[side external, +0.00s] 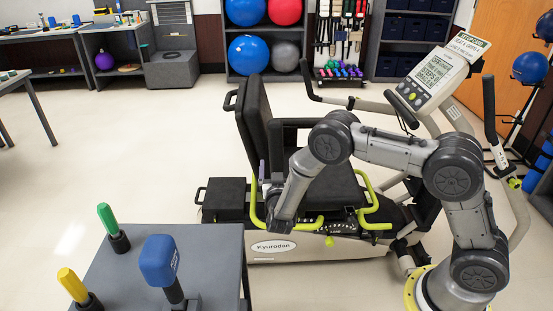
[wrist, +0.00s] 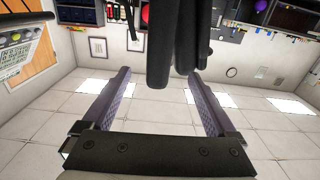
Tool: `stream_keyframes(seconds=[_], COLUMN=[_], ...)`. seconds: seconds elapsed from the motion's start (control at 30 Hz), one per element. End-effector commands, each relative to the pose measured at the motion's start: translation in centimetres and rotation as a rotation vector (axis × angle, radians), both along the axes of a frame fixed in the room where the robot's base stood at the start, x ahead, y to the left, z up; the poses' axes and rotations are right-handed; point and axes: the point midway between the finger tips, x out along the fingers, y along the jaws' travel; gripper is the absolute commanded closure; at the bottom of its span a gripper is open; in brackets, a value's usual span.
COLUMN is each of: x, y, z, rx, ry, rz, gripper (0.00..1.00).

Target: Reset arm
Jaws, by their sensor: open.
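The recumbent stepper (side external: 272,247) stands mid-floor, with a black seat and backrest (side external: 252,115), yellow-green side rails and a dark armrest (side external: 290,123). My gripper (side external: 263,172) is beside the seat, in front of the backrest, with its purple fingers pointing up below the armrest. In the wrist view my gripper (wrist: 157,78) has its two purple fingers wide apart. A black rounded bar (wrist: 158,50) reaches down between or beyond the fingertips. A second dark bar shows to its right. I cannot tell whether either touches a finger.
A grey table (side external: 140,268) in front holds a blue-headed tool (side external: 159,262), a green handle (side external: 108,220) and a yellow handle (side external: 74,285). The stepper's console (side external: 438,78) and upright handles stand behind my arm. The floor at left is clear.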

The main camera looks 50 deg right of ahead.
Motion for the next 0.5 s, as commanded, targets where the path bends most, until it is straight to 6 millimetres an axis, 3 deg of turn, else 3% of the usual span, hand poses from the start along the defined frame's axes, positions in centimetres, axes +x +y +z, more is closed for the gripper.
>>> stream_keyframes(seconds=[0.4,0.5], x=[-0.4,-0.1], y=[0.3,-0.2], z=[0.0,1.3], rx=[0.000,0.005], ry=[0.000,-0.024], rz=[-0.002,-0.012], gripper=[0.07,0.07])
